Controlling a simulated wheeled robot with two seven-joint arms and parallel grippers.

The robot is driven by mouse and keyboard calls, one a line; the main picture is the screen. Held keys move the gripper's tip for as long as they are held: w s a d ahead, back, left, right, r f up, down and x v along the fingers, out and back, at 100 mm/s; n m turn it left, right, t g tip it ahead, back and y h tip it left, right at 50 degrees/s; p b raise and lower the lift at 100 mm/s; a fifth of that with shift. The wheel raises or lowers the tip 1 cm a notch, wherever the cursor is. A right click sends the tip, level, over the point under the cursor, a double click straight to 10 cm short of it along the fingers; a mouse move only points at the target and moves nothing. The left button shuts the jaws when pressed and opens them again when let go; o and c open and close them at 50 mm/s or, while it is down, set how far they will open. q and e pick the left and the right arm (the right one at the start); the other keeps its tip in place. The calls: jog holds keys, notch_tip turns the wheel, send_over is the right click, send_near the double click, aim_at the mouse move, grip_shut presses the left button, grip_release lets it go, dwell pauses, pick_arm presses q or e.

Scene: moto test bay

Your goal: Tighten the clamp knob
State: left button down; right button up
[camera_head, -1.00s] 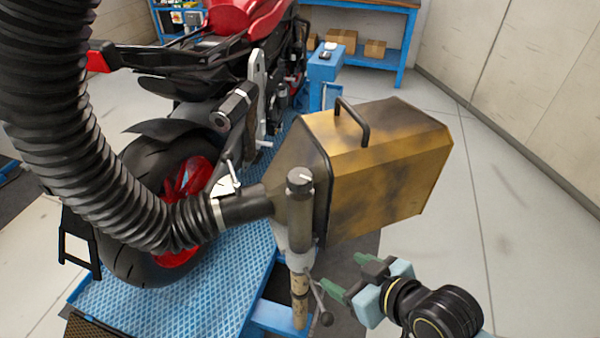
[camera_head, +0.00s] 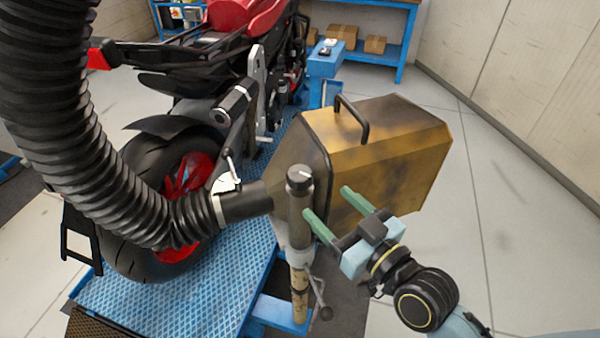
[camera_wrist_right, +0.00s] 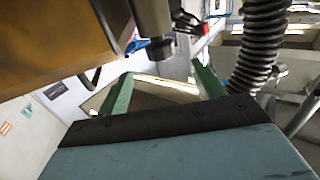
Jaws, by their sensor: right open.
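A dark round knob (camera_head: 299,178) with a white mark caps the upright grey post (camera_head: 299,225) in front of the yellow-brown box. I take it to be the clamp knob. My right gripper (camera_head: 326,202) is open, just right of the post and slightly below the knob in the head view. Its green fingers point up and left, with nothing between them. In the right wrist view, the open fingers (camera_wrist_right: 162,70) point toward a dark capped post end (camera_wrist_right: 160,48), which appears beyond the tips. I cannot tell whether they touch it. My left gripper is not in view.
The yellow-brown box (camera_head: 395,165) with a top handle stands close behind the fingers. A lever (camera_head: 322,305) sticks out lower on the post. A red motorcycle stands on the blue platform (camera_head: 175,310). Floor at right is clear.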

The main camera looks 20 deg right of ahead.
aim_at(307, 185)
jog(key=p+x, duration=0.1)
jog(key=x, duration=0.9)
jog(key=shift+f, duration=0.1)
jog(key=c, duration=1)
jog(key=shift+o, duration=0.2)
jog(key=m+h+p, duration=0.1)
jog(key=p, duration=0.1)
jog(key=shift+r+p, duration=0.25)
jog(key=shift+p, duration=0.1)
jog(key=shift+f+m+t+h+p, duration=0.15)
jog(key=shift+m+t+h+p, duration=0.15)
jog(key=shift+h+p, duration=0.4)
jog(key=o, duration=1)
jog(key=shift+c, duration=0.2)
